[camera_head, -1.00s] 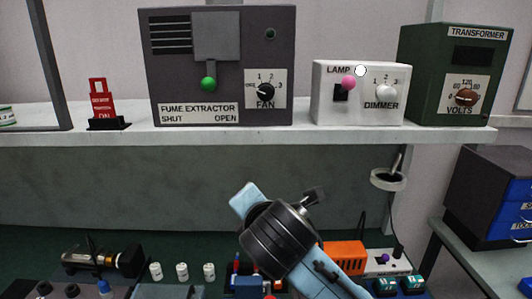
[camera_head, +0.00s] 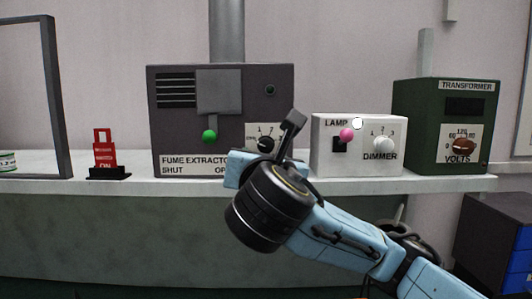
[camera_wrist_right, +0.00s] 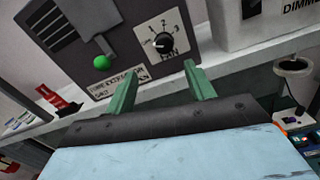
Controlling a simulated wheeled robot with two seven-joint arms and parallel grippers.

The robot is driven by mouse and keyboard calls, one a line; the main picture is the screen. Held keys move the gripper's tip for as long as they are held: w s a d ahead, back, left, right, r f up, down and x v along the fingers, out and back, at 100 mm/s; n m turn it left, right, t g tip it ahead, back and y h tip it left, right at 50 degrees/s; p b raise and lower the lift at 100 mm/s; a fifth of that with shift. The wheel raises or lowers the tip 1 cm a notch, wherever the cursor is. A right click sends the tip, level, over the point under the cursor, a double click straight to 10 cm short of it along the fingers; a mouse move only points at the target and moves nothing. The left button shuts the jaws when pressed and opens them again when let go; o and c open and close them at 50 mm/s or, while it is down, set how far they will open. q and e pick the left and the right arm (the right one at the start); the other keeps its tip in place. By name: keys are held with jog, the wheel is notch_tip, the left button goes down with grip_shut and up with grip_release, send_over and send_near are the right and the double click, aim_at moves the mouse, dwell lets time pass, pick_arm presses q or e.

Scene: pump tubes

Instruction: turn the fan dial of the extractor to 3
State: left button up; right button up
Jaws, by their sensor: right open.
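The dark grey fume extractor (camera_head: 180,135) stands on the shelf. Its black fan dial (camera_head: 265,144) sits on a white plate at the lower right of its front. In the right wrist view the dial (camera_wrist_right: 162,44) has a pale pointer mark that appears to point left, towards OFF. My right gripper (camera_wrist_right: 160,74) is open and empty, its two green fingers apart below the dial and not touching it. In the head view my right arm hides the fingers and part of the dial plate. My left gripper is not in view.
A green-knobbed slider (camera_head: 209,137) is on the extractor, left of the dial. The white lamp dimmer box (camera_head: 323,160) and green transformer (camera_head: 410,125) stand to the right. A red ON switch (camera_head: 104,155) stands to the left. The shelf edge (camera_head: 100,188) runs below them.

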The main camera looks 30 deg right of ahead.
aim_at(266, 147)
jog(key=p+x, duration=0.1)
jog(key=x, duration=0.4)
jog(key=p+x, duration=0.1)
jog(key=x, duration=0.5)
jog(key=shift+w+d+f, duration=0.1)
jog(key=shift+d+f, duration=0.1)
jog(key=shift+d, duration=0.2)
jog(key=c, duration=1)
